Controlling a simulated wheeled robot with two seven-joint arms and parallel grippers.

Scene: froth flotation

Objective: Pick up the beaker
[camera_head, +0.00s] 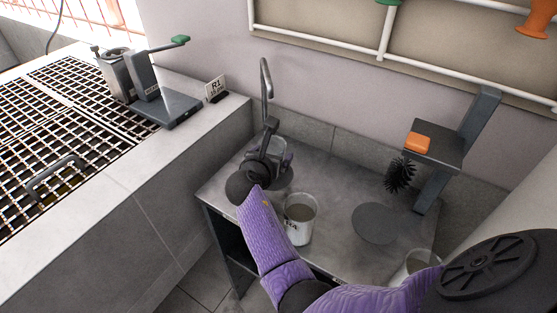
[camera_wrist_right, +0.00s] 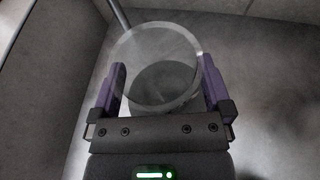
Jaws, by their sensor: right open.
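The clear glass beaker (camera_wrist_right: 158,104) stands between the two fingers of my right gripper (camera_wrist_right: 162,78) in the right wrist view. Its round rim faces the camera, and a gap shows beside the fingers. In the head view the beaker (camera_head: 286,157) is partly hidden behind my right gripper (camera_head: 276,153), at the back left of the grey bench. My right gripper is open around the beaker. My left gripper is not in view.
A tap (camera_head: 266,80) rises behind the beaker. A labelled pale cup (camera_head: 299,222) stands close in front, beside my right forearm. A grey round disc (camera_head: 375,223), a black brush (camera_head: 400,175) and an orange block (camera_head: 418,141) on a stand are to the right.

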